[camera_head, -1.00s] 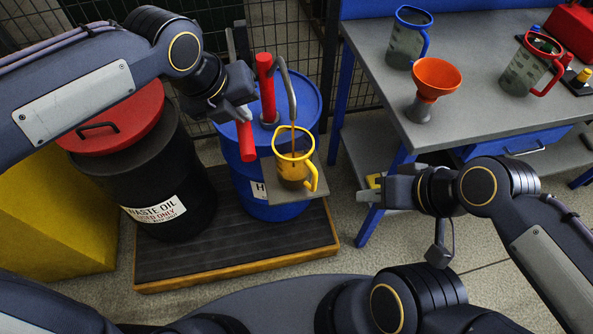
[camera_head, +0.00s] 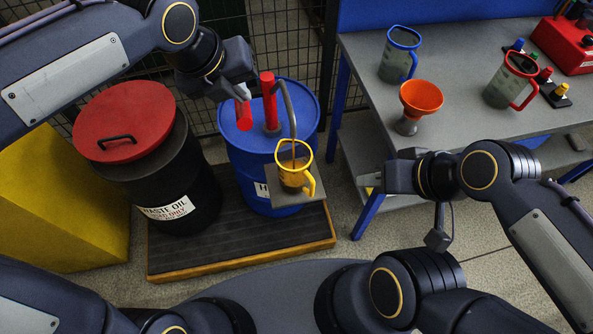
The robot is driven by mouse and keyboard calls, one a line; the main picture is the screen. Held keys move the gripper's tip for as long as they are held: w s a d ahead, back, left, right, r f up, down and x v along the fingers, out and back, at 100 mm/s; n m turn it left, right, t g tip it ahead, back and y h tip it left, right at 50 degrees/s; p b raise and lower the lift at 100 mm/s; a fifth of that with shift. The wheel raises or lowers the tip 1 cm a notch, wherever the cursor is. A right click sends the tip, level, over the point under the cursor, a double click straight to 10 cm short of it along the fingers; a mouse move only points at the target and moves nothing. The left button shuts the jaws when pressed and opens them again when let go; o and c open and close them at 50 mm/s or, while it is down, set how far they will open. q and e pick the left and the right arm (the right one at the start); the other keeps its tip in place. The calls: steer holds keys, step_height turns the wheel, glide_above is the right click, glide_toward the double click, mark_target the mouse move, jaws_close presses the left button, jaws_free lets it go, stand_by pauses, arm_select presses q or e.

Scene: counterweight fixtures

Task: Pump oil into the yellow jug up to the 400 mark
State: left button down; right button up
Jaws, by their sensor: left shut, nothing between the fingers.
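The yellow jug (camera_head: 309,186) stands upright on a small grey shelf (camera_head: 310,196) in front of the blue drum (camera_head: 243,166), under the pump's curved grey spout (camera_head: 290,106). Amber oil shows in the jug; its marks are too small to read. A thin brown stream appears below the spout. The pump has a red upright (camera_head: 269,98) and a red handle grip (camera_head: 244,116). My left gripper (camera_head: 242,92) is shut, with nothing between its fingers, at the top of the red grip. My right gripper (camera_head: 370,184) is right of the jug, apart from it; its finger gap is unclear.
A black waste oil drum (camera_head: 180,190) with a red lid (camera_head: 118,112) stands left. A grey table (camera_head: 460,100) at right carries a blue-rimmed jug (camera_head: 397,60), an orange funnel (camera_head: 421,98), a red-handled jug (camera_head: 505,88) and a red box (camera_head: 567,45).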

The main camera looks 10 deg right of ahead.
arm_select(q)
steer(key=shift+f, duration=0.1)
steer(key=shift+f+b, duration=3.8)
steer(key=shift+f, duration=1.25)
step_height(320, 180, up, 11)
steer(key=p, duration=0.9)
steer(key=shift+f+p, duration=0.15)
steer(key=shift+p, duration=0.2)
steer(key=shift+f, duration=0.25)
steer(key=s+a+f+n+t+y, duration=0.1)
steer(key=s+a+n, duration=0.2)
steer(key=a+n, duration=0.5)
steer(key=s+a+n, duration=0.4)
steer(key=a+n, duration=0.2)
steer(key=n, duration=0.3)
steer(key=s+a+f+n, duration=0.2)
steer(key=s+n, duration=0.3)
steer(key=n, duration=0.5)
steer(key=s+a+f+n+t+h, duration=0.1)
steer(key=s+a+f+n, duration=0.2)
steer(key=n, duration=0.8)
steer(key=s+a, duration=0.1)
steer(key=s, duration=0.1)
steer(key=shift+s+a+f, duration=0.3)
steer(key=shift+s, duration=0.1)
